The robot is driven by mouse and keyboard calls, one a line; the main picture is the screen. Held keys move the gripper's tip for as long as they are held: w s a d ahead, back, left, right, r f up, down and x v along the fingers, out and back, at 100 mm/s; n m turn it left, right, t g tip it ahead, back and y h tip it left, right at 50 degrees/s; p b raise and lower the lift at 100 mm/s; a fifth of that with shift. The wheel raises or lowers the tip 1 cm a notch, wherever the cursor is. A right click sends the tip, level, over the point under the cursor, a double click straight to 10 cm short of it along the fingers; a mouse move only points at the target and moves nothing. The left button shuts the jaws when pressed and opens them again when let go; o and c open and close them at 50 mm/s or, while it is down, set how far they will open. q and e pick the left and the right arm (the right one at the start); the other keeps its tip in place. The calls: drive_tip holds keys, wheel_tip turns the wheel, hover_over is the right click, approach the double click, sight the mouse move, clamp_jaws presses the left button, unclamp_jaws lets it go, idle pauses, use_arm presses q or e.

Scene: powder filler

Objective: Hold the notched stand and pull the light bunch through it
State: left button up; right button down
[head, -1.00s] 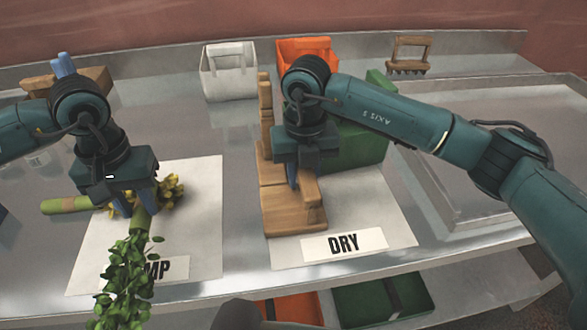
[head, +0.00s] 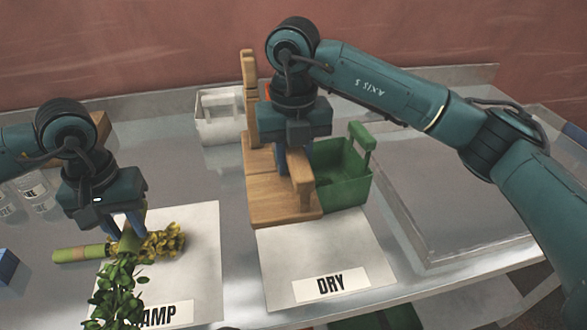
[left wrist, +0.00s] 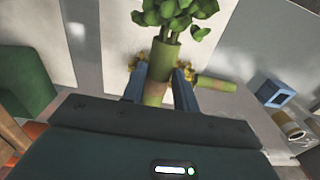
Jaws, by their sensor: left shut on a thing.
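The wooden notched stand (head: 268,205), with a flat base and tall uprights, is at the back of the DRY sheet. My right gripper (head: 290,165) is shut on its front post; the contact is partly hidden. My left gripper (head: 128,228) is shut on the stem of a leafy green bunch (head: 118,290), whose leaves hang toward the front edge. This bunch also shows in the left wrist view (left wrist: 160,70), between the fingers. A second bunch with yellow flowers (head: 168,242) lies on the DAMP sheet behind it. The pictures do not show which bunch is the light one.
The DRY sheet (head: 345,250) is bare in front of the stand. A green crate (head: 345,190) stands close to the stand's right, and a white crate (head: 218,125) behind it on the left. A blue block (head: 10,268) is at the left edge.

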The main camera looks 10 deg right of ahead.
drive_tip(key=shift+r, duration=0.45)
